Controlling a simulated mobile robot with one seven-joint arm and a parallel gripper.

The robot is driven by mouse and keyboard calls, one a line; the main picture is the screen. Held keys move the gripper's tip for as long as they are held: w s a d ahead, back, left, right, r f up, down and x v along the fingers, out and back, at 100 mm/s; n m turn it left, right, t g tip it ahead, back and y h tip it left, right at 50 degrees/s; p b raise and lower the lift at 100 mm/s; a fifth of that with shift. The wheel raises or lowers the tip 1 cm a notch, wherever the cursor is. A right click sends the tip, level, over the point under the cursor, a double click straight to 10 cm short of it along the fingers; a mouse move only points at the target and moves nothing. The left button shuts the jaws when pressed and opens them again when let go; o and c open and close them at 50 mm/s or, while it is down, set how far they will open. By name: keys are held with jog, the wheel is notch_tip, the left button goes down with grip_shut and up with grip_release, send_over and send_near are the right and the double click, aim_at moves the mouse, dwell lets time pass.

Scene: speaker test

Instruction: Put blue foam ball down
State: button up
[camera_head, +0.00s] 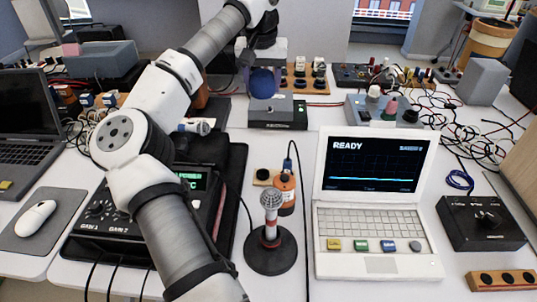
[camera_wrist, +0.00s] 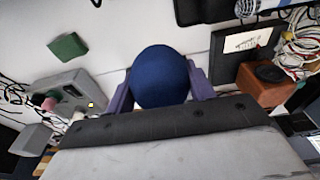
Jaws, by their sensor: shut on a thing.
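The blue foam ball (camera_head: 262,84) is between the purple fingers of my gripper (camera_head: 264,76), at the back middle of the white table. In the wrist view the ball (camera_wrist: 160,75) fills the gap between both fingers, and my gripper (camera_wrist: 160,88) is shut on it. In the head view the ball appears just above or behind a grey box (camera_head: 270,115) with a green light. I cannot tell whether it touches anything below. The ball's upper part is hidden by the gripper in the head view.
A white laptop (camera_head: 374,215) reading READY stands at the right front. Tangled cables (camera_head: 440,125) spread at the back right. The wrist view shows a green block (camera_wrist: 68,47).

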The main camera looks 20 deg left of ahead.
aim_at(264, 152)
jog(key=f, duration=1.3)
jog(key=f+p, duration=0.1)
jog(key=f, duration=0.6)
jog(key=shift+w+f, duration=0.25)
jog(key=shift+w, duration=0.05)
jog(key=shift+f, duration=0.2)
jog(key=o, duration=0.7)
jog(key=shift+c, duration=0.2)
jog(key=shift+r, duration=0.15)
notch_tip(264, 152, up, 12)
jog(key=s+b, duration=0.1)
jog(key=shift+s+d, duration=0.2)
jog(key=shift+s, duration=0.15)
